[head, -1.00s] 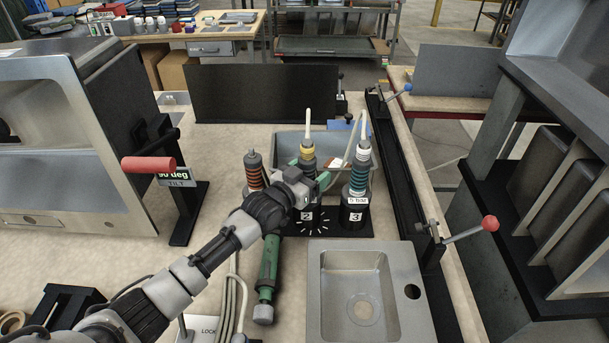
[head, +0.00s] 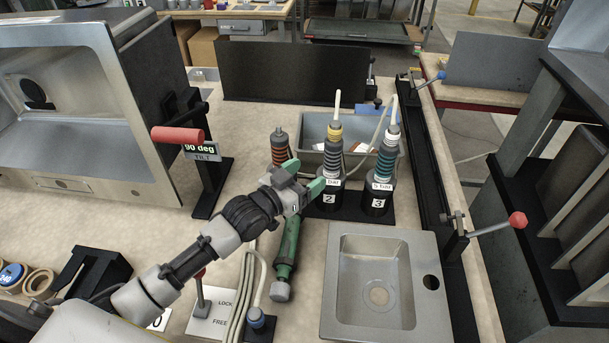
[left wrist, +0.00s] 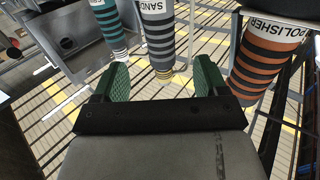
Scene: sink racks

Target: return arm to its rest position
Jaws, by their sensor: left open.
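My left gripper (head: 303,177) is open and empty, in front of the tool rack. Its green fingers also show apart in the left wrist view (left wrist: 162,82). An orange-and-black striped tool (head: 280,148), labelled POLISHER in the left wrist view (left wrist: 265,65), stands behind the gripper. A grey-striped tool with a yellow collar (head: 333,155) stands in the black holder marked 2, close to the right fingertip. A teal-striped tool (head: 386,160) stands in the holder marked 3. The gripper partly hides the rack's left part. The right gripper is not in view.
A metal sink (head: 343,310) lies at front right. A green-handled tool (head: 287,250) and hoses are below the gripper. A red-handled tilt lever (head: 178,136) stands by a metal cabinet at left. A grey bin (head: 314,128) is behind the tools. A black rail (head: 427,150) runs at right.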

